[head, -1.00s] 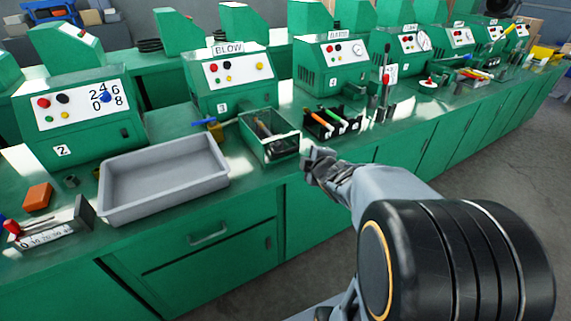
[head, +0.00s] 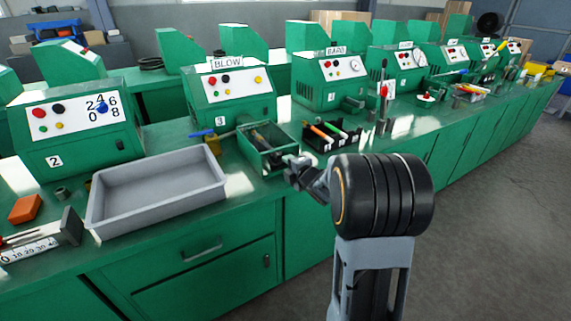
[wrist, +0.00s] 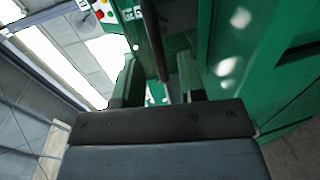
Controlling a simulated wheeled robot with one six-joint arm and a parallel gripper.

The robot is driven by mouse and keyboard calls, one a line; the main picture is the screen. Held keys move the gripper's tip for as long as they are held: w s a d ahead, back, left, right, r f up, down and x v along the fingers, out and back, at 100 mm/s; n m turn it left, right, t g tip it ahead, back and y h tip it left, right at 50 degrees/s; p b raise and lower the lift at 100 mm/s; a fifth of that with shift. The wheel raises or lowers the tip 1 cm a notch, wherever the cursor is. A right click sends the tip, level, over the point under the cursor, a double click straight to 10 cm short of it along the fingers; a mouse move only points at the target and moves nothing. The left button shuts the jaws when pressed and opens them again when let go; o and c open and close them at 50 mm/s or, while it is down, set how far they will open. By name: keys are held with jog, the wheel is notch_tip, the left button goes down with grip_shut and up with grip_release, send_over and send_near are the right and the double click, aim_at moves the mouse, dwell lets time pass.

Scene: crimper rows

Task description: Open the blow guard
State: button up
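The machine labelled BLOW (head: 235,92), number 3, is green with a white panel of coloured buttons. In front of it on the bench stands a green box-like guard (head: 262,163) with a pale rim, and dark parts show inside it. I take this as the blow guard; it looks closed at the front, but its hinge is unclear. My gripper (head: 294,174) is just right of the guard's near right corner in the head view; contact cannot be told. In the wrist view my gripper (wrist: 160,85) has its fingers apart, with a dark bar (wrist: 154,40) visible between or beyond them.
A grey tray (head: 157,193) sits left of the guard, with a blue-handled valve (head: 205,134) between them. More green machines line the bench to the right. The floor (head: 490,220) in front is clear.

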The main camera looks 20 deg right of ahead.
aim_at(269, 149)
jog(key=shift+x, duration=1.6)
grip_shut()
